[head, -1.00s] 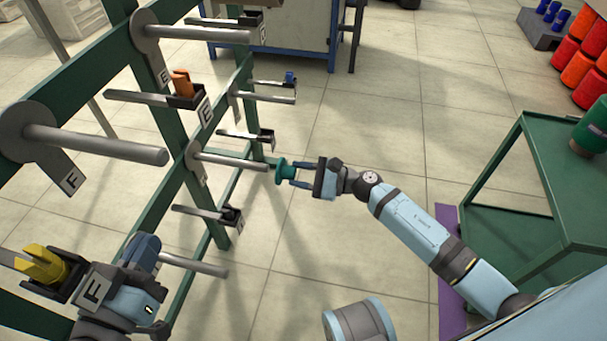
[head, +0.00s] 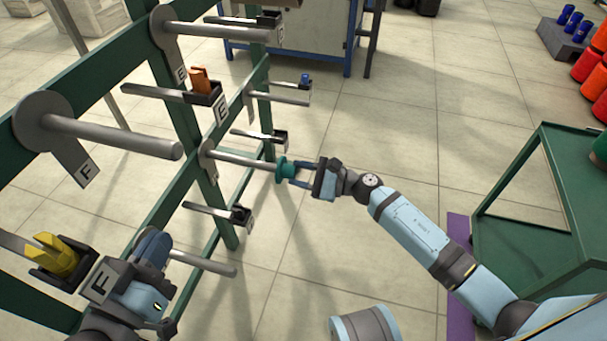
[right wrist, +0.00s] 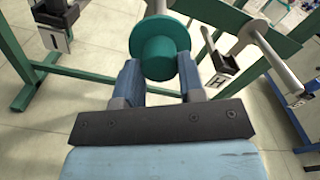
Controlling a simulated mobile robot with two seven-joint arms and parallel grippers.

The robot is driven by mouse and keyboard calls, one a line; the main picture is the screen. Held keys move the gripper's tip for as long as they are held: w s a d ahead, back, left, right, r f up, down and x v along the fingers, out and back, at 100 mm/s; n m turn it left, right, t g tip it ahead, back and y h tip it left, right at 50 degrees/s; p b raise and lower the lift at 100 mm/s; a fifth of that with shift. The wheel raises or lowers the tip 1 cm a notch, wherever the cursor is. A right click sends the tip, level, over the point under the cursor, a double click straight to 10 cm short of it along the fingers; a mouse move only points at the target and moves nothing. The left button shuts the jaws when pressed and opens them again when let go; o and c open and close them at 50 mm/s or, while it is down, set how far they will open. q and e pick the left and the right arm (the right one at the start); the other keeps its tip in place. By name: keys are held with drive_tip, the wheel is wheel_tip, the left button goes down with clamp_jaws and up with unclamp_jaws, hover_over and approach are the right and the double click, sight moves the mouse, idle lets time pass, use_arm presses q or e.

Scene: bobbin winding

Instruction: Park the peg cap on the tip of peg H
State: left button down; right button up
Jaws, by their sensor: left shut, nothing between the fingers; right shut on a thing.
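The peg cap (head: 285,170) is a teal, flanged spool shape. My right gripper (head: 297,172) is shut on it, with one blue finger on each side; the right wrist view shows the cap (right wrist: 160,52) between them. A grey peg (head: 243,160) points at the cap, and its tip meets the cap's far side in the head view. Whether the tip is inside the cap is hidden. This peg's tag is not readable. An H label (right wrist: 217,80) shows on a holder right of the cap in the right wrist view. My left gripper (head: 153,246) is shut and empty by the F holder.
The green rack carries several other pegs, such as the large F peg (head: 115,136), and small holders with a yellow piece (head: 53,257) and an orange piece (head: 200,79). A green cart (head: 530,215) stands at the right.

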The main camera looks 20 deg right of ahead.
drive_tip(key=shift+w+a, duration=0.2)
drive_tip(key=shift+a, duration=0.1)
idle(0.4)
drive_tip(key=o, duration=1.2)
